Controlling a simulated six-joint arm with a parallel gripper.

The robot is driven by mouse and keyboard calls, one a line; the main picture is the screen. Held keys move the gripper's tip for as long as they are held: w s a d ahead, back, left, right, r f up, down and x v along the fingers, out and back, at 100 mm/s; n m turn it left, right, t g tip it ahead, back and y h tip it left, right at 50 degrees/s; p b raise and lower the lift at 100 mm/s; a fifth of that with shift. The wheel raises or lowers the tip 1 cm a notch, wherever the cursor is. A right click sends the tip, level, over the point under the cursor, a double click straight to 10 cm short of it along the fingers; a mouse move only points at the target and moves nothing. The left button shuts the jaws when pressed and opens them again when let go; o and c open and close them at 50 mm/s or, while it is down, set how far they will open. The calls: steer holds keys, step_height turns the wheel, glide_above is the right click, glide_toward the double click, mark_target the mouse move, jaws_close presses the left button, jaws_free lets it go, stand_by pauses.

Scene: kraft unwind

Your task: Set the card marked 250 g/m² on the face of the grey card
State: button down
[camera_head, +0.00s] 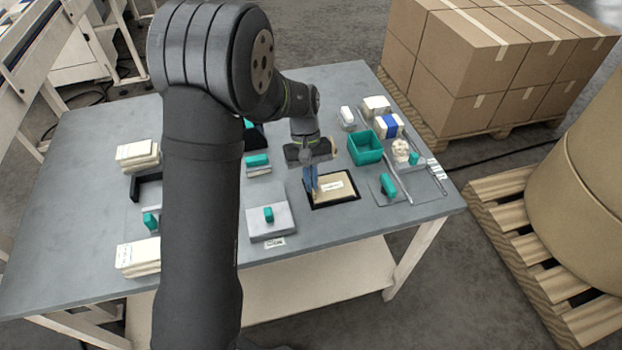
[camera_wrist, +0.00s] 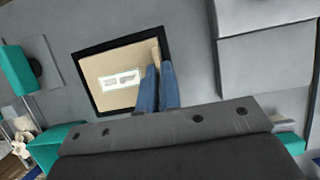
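A tan card (camera_head: 330,186) with a white label lies in a black-edged frame (camera_head: 347,204) on the table. The print on its label is too small to read. In the wrist view the tan card (camera_wrist: 108,88) lies beyond my fingers, with a narrow tan upright piece (camera_wrist: 156,50) at its right edge. My gripper (camera_head: 313,192) points down at the card's left edge in the head view. Its blue fingertips (camera_wrist: 159,66) are close together at the tan piece; whether they press on it is unclear. A grey card (camera_head: 281,228) with a teal block on it lies left of the frame.
A teal open box (camera_head: 366,147), a blue-and-white pack (camera_head: 388,127) and a plate with a teal piece (camera_head: 388,184) stand to the right. Stacks of pale cards (camera_head: 138,256) lie at the left. Grey panels (camera_wrist: 266,62) fill the wrist view's upper right.

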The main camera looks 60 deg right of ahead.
steer(key=shift+f, duration=0.15)
steer(key=c, duration=1.1)
jaws_free()
steer(key=shift+r, duration=4.05)
